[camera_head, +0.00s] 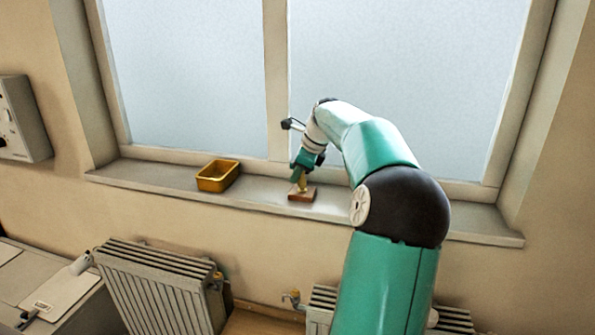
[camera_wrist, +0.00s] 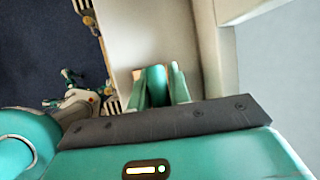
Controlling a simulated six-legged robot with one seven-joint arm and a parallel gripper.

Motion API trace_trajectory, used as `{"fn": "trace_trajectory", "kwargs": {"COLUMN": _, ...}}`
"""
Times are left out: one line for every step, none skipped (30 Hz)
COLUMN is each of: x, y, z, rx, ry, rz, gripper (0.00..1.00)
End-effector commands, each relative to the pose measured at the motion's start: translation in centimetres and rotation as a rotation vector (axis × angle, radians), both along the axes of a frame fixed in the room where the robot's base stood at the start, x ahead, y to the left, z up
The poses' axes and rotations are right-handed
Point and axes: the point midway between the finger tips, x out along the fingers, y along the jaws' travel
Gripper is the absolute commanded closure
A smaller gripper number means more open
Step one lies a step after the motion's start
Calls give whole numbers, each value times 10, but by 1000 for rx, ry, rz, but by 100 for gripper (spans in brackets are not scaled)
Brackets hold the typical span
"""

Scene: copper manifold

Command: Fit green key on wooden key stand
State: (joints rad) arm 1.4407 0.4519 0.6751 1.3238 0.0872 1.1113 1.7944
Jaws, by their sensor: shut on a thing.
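The wooden key stand (camera_head: 302,196) sits on the window sill, a small brown block with a short yellowish upright part on it. My gripper (camera_head: 303,166) is directly above the stand in the head view, pointing down. In the wrist view my gripper (camera_wrist: 158,74) is shut on a dark green piece, the green key (camera_wrist: 155,84), held between the two fingers. The key's lower end is hidden, and I cannot tell whether it touches the stand.
A yellow open tray (camera_head: 218,176) stands on the sill (camera_head: 150,176) to the left of the stand. The window frame (camera_head: 277,90) rises close behind. Radiators (camera_head: 160,285) are below the sill. The sill between tray and stand is clear.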

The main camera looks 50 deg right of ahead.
Motion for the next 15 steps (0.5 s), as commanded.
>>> {"fn": "trace_trajectory", "kwargs": {"x": 0, "y": 0, "z": -1, "rx": 0, "ry": 0, "rz": 0, "gripper": 100}}
{"fn": "trace_trajectory", "kwargs": {"x": 0, "y": 0, "z": -1, "rx": 0, "ry": 0, "rz": 0, "gripper": 100}}
{"fn": "trace_trajectory", "kwargs": {"x": 0, "y": 0, "z": -1, "rx": 0, "ry": 0, "rz": 0, "gripper": 100}}
{"fn": "trace_trajectory", "kwargs": {"x": 0, "y": 0, "z": -2, "rx": 0, "ry": 0, "rz": 0, "gripper": 100}}
{"fn": "trace_trajectory", "kwargs": {"x": 0, "y": 0, "z": -2, "rx": 0, "ry": 0, "rz": 0, "gripper": 100}}
{"fn": "trace_trajectory", "kwargs": {"x": 0, "y": 0, "z": -3, "rx": 0, "ry": 0, "rz": 1, "gripper": 100}}
{"fn": "trace_trajectory", "kwargs": {"x": 0, "y": 0, "z": -3, "rx": 0, "ry": 0, "rz": 1, "gripper": 100}}
{"fn": "trace_trajectory", "kwargs": {"x": 0, "y": 0, "z": -4, "rx": 0, "ry": 0, "rz": 1, "gripper": 100}}
{"fn": "trace_trajectory", "kwargs": {"x": 0, "y": 0, "z": -4, "rx": 0, "ry": 0, "rz": 1, "gripper": 100}}
{"fn": "trace_trajectory", "kwargs": {"x": 0, "y": 0, "z": -5, "rx": 0, "ry": 0, "rz": 1, "gripper": 100}}
{"fn": "trace_trajectory", "kwargs": {"x": 0, "y": 0, "z": -5, "rx": 0, "ry": 0, "rz": 1, "gripper": 100}}
{"fn": "trace_trajectory", "kwargs": {"x": 0, "y": 0, "z": -5, "rx": 0, "ry": 0, "rz": 1, "gripper": 100}}
{"fn": "trace_trajectory", "kwargs": {"x": 0, "y": 0, "z": -6, "rx": 0, "ry": 0, "rz": 1, "gripper": 100}}
{"fn": "trace_trajectory", "kwargs": {"x": 0, "y": 0, "z": -6, "rx": 0, "ry": 0, "rz": 1, "gripper": 100}}
{"fn": "trace_trajectory", "kwargs": {"x": 0, "y": 0, "z": -7, "rx": 0, "ry": 0, "rz": 1, "gripper": 100}}
